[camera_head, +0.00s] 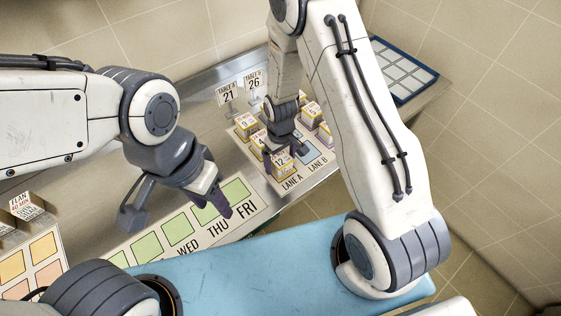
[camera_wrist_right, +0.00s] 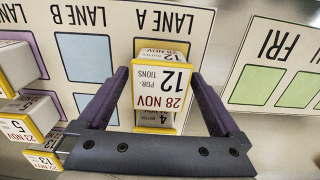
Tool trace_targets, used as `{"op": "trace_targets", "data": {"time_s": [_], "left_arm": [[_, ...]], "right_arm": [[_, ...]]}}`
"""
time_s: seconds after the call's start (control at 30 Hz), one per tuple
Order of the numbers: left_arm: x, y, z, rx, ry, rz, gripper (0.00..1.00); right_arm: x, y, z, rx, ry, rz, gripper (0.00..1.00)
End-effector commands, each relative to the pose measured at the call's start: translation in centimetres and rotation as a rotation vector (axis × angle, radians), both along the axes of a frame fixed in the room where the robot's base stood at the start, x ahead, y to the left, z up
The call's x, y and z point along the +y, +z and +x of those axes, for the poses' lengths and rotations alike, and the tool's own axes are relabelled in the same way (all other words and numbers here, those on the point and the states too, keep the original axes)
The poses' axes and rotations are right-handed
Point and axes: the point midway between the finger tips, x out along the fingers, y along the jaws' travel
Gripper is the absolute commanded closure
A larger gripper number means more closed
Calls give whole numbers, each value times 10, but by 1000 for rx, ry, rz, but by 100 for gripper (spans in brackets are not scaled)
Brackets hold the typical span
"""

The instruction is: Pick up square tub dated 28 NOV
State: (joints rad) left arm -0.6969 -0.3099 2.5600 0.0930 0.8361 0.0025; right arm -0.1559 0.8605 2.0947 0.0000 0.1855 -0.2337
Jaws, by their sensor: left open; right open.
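The square tub dated 28 NOV (camera_wrist_right: 160,88) is in Lane A in the right wrist view, with a yellow-edged white label reading 12 portions, upside down there. In the head view it is a small block (camera_head: 281,163) at the near end of the lane, partly hidden by my gripper. My right gripper (camera_wrist_right: 160,76) is open, with one purple finger on each side of this tub; I cannot tell whether they touch it. In the head view the right gripper (camera_head: 286,147) is over the lane board. My left gripper (camera_head: 176,212) is open and empty above the counter.
Signs for Table A 21 (camera_head: 228,95) and Table B 26 (camera_head: 254,82) stand behind. A weekday board (camera_head: 236,220) with empty green squares lies left.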

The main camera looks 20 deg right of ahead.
Motion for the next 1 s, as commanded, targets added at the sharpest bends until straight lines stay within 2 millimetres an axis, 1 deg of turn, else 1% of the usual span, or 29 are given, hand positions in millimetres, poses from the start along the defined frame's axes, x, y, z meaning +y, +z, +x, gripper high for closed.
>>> {"op": "trace_targets", "data": {"time_s": [0.03,0.07,0.1,0.17,0.2,0.27,0.3,0.53,0.67,0.83,0.93,0.97,1.0], "left_arm": [[0,0,0,0,0,0,50],[0,0,0,0,0,0,50],[0,0,0,0,0,0,50],[0,0,0,0,0,0,50],[0,0,0,0,0,0,50],[0,0,0,0,0,0,50],[0,0,0,0,0,0,50],[0,0,0,0,0,0,50],[0,-3,0,0,0,0,50],[0,-9,0,0,0,0,50],[0,-15,0,0,-1,0,50],[0,-18,0,0,-1,0,50],[0,-21,0,0,-1,0,50]], "right_arm": [[0,0,0,0,0,0,0],[0,0,0,0,0,0,8],[0,0,0,0,0,0,23],[0,0,0,0,0,0,46],[0,0,0,1,0,0,61],[0,0,0,1,0,0,84],[0,0,0,0,0,0,90],[0,1,0,0,0,0,90],[0,5,0,0,0,0,90],[0,21,1,-4,0,1,90],[0,38,2,-6,0,1,90],[-3,43,0,-6,-2,0,90],[-13,48,-7,-4,-7,1,90]]}}
